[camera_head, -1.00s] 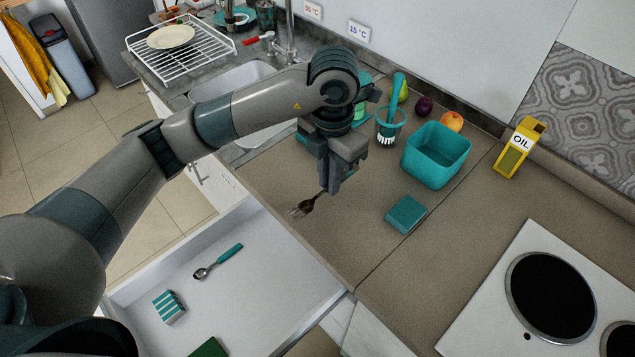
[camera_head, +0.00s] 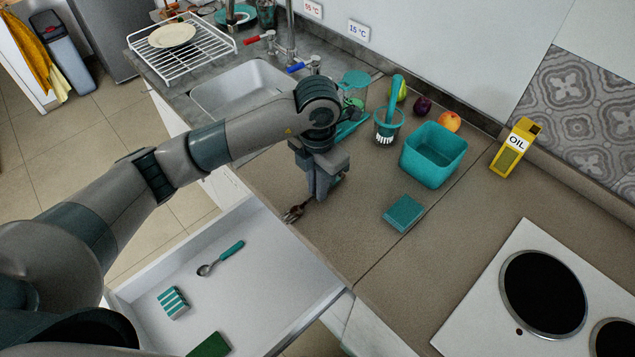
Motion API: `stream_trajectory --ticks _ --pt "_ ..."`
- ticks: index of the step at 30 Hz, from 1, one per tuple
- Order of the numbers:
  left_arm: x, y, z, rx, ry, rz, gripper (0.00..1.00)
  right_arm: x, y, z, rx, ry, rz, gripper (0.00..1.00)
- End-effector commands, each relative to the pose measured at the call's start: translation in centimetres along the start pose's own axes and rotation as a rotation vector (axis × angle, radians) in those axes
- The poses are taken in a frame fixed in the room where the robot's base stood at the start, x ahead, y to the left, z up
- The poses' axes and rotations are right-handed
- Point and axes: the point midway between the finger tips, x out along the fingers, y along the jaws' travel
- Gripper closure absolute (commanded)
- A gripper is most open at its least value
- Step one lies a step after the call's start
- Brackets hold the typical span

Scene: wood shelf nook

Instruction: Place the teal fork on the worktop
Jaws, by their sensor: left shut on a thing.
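My left gripper (camera_head: 322,188) points down just over the worktop (camera_head: 345,235), left of the teal sponge-like block. It is shut on the fork (camera_head: 294,212). The fork's dark metal tines stick out to the lower left, close to the worktop surface near its front edge. A bit of teal shows at the fingers; most of the handle is hidden by the gripper. I cannot tell whether the fork touches the worktop. My right gripper is not in view.
Below is an open drawer (camera_head: 255,285) with a teal-handled spoon (camera_head: 221,258). The sink (camera_head: 235,92) lies behind. Worktop between fork and block is clear.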

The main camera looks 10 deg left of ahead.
Motion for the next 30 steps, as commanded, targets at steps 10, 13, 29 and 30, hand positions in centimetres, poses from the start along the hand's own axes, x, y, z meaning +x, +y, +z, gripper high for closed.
stream_trajectory --ticks 10,13,29,30 --pt "0.51 0.0 0.0 0.0 -0.001 0.0 1.0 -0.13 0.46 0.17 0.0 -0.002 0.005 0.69" --pt "0.8 0.0 0.0 0.0 -0.001 0.0 1.0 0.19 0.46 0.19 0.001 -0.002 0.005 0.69" --pt "0.54 -0.01 0.0 0.0 0.0 0.0 0.69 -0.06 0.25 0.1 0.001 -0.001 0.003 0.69" --pt "0.42 -0.01 0.0 0.0 0.0 0.0 0.69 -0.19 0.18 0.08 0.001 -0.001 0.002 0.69"
